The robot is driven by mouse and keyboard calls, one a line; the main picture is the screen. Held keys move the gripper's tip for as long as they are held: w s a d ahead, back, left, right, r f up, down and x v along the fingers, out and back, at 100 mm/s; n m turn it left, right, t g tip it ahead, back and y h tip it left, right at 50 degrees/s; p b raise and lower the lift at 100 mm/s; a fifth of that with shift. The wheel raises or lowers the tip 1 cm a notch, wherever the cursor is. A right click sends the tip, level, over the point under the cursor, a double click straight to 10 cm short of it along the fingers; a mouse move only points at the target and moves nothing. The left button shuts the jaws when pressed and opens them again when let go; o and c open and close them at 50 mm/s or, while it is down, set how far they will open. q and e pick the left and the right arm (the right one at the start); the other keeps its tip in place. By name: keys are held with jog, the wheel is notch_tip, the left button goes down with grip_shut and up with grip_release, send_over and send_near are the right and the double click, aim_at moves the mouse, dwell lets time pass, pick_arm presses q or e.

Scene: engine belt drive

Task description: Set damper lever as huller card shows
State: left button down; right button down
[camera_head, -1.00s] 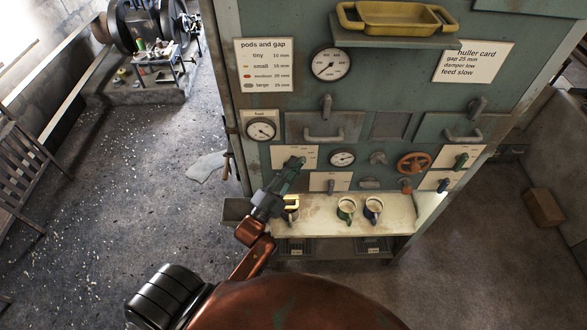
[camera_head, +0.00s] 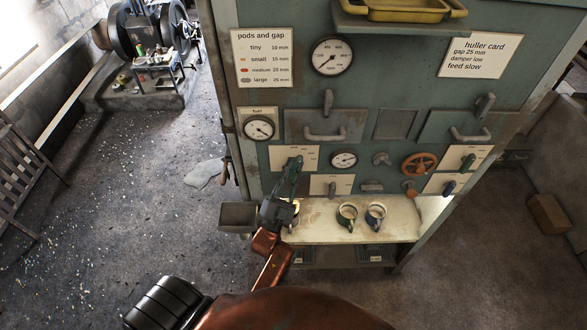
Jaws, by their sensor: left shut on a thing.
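The huller card (camera_head: 478,58) at the upper right of the green panel reads gap 25 mm, damper low, feed slow. My left gripper (camera_head: 293,172) is at the panel's left white scale plate (camera_head: 309,154), shut on a green lever (camera_head: 297,161) there. The fingers cover most of that lever, and the plate's label is too small to read. Other levers show on plates: a dark one (camera_head: 332,188) lower middle, a green one (camera_head: 467,161) and a blue one (camera_head: 449,187) at right. My right gripper is out of view.
An orange handwheel (camera_head: 420,165), a small gauge (camera_head: 343,160) and drawer handles (camera_head: 324,135) stick out from the panel. A grey bin (camera_head: 237,217) is at the left. Open floor lies left.

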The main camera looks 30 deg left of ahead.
pick_arm(q)
jog(key=c, duration=1.9)
grip_release()
jog(key=v, duration=1.2)
jog(key=shift+r, duration=0.1)
